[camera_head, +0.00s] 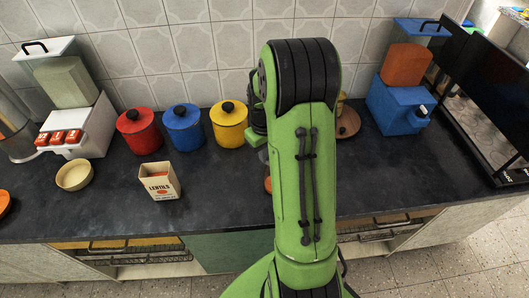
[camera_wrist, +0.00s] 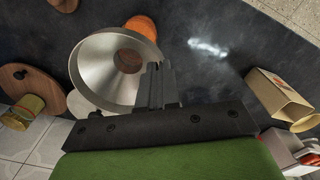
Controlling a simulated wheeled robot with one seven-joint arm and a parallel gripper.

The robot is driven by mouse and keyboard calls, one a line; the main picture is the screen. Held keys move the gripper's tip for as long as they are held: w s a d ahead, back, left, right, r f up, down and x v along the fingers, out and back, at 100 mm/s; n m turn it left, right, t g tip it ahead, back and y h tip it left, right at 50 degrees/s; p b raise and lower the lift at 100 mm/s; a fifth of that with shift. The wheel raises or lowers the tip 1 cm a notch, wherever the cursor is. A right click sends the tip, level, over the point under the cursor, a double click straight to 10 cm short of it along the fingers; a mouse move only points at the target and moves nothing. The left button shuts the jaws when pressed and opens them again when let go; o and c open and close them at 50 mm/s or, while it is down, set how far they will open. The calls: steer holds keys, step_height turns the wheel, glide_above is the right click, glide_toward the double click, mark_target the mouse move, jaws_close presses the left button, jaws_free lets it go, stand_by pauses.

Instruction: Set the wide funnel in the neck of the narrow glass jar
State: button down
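A wide steel funnel (camera_wrist: 92,62) fills the left middle of the wrist view, its broad mouth toward the camera. My gripper (camera_wrist: 160,80) has its fingers close together at the funnel's right rim and appears shut on it. Through the funnel's hole and past its far rim I see an orange object (camera_wrist: 146,28). In the head view my arm hides the gripper and most of the funnel. I cannot make out the narrow glass jar in either view.
Red (camera_head: 139,131), blue (camera_head: 183,128) and yellow (camera_head: 229,124) canisters stand along the wall. A lentils box (camera_head: 160,183) and a tan bowl (camera_head: 74,175) are left of my arm. A brown round board (camera_head: 348,123) lies right of it. The counter's right front is clear.

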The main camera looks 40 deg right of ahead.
steer(key=shift+f+b, duration=1.45)
steer(key=shift+f, duration=0.35)
steer(key=c, duration=1.3)
jaws_free()
steer(key=shift+r, duration=0.15)
step_height(320, 180, up, 16)
steer(key=p, duration=0.2)
steer(key=shift+f+p, duration=0.2)
steer(key=shift+p, duration=0.2)
